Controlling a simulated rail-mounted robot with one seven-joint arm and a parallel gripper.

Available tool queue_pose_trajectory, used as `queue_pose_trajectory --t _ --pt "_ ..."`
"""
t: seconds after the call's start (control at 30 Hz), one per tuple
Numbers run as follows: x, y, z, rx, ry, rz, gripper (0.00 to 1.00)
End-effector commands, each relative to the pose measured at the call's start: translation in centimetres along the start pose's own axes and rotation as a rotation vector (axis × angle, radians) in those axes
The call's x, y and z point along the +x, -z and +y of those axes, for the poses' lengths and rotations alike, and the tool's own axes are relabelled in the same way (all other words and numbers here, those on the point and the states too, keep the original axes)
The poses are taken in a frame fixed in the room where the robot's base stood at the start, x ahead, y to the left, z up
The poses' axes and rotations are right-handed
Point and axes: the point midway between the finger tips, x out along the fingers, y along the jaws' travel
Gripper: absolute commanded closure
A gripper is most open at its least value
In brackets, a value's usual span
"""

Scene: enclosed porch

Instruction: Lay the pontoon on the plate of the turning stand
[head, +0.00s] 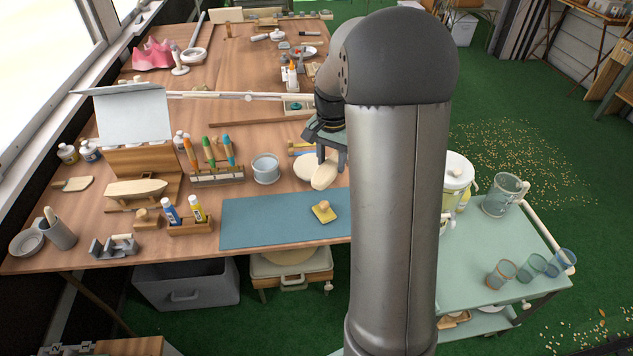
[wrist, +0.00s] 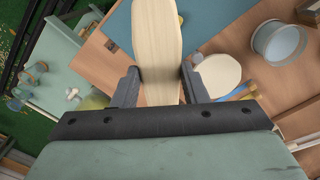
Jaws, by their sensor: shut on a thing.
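My gripper (wrist: 159,82) is shut on the pontoon (wrist: 157,45), a long pale wooden piece with a rounded end, held between the two dark fingers. In the head view the pontoon (head: 325,177) hangs tilted from my gripper (head: 332,158), above the table near the mat's back edge. The plate of the turning stand looks to be the pale round disc (wrist: 218,73), just right of my gripper in the wrist view. In the head view the disc (head: 303,167) shows behind and left of the pontoon, partly hidden by it. Its bare top holds nothing visible.
A blue mat (head: 265,222) with a yellow wooden-knobbed block (head: 323,211) lies in front. A grey bowl (head: 266,168) stands left of the disc. A tool rack (head: 217,176), glue holder (head: 190,225) and boat hull (head: 135,190) stand farther left. A green trolley (head: 480,255) is at right.

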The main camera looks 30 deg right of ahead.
Motion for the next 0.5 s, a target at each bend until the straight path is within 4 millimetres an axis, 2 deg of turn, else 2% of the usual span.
queue_pose_trajectory --t 0.03,0.1,0.2,0.27,0.5 --pt "0.5 0.6 0.6 0.052 0.007 0.001 0.83" --pt "0.1 1.1 1.1 0.101 0.012 -0.004 0.83" --pt "-0.1 1.8 0.8 0.132 0.013 -0.009 0.83" --pt "0.2 2.4 -0.1 0.135 0.013 -0.01 0.83" --pt "2.7 5.8 -4.9 0.131 0.012 -0.01 0.83"
